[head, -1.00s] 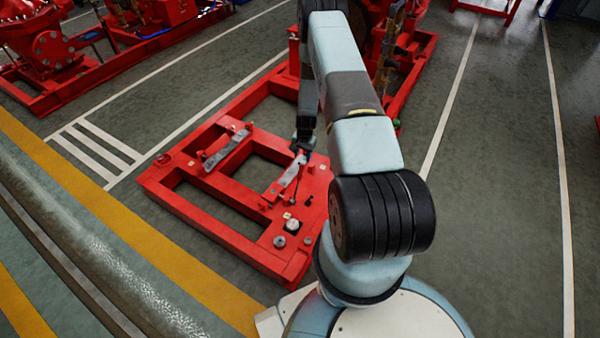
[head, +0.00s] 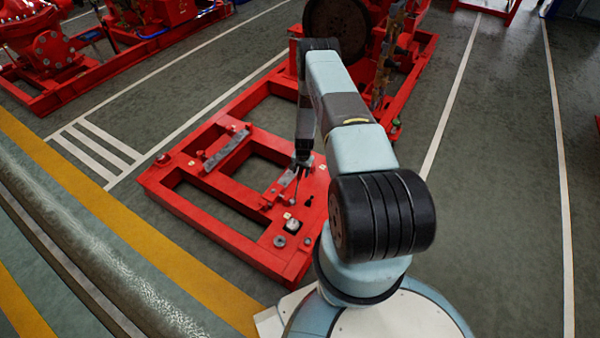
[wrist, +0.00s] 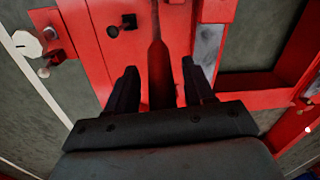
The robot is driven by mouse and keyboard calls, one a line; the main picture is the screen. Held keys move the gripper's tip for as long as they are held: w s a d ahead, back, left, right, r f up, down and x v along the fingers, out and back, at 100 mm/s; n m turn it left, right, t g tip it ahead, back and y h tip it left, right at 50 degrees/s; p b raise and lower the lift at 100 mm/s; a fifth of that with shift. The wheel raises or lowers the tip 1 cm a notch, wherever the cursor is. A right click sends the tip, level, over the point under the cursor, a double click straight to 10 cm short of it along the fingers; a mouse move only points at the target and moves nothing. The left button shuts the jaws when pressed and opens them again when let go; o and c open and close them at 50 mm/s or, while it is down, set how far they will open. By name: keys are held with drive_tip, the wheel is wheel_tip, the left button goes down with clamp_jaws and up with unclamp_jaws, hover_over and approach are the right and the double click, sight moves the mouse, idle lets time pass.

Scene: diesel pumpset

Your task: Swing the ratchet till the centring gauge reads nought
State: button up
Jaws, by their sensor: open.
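My gripper (head: 303,164) is low over the red base frame (head: 215,225), pointing down. In the wrist view its two dark fingers (wrist: 162,80) are apart. A slim, dark reddish bar (wrist: 158,58), which looks like the ratchet's handle, runs between them, with space visible on both sides. In the head view a thin dark rod (head: 297,188) rises from the frame to just below my gripper. A pale, many-sided face (wrist: 27,44) at the left of the wrist view may be the centring gauge. Its reading is too small to tell.
A grey bar (head: 228,149) lies on the frame to the left. A grey plate (wrist: 206,45) is right of the fingers. A large dark wheel (head: 335,28) and red machinery stand behind. Open floor lies right of my arm.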

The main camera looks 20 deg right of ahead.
clamp_jaws()
idle(0.5)
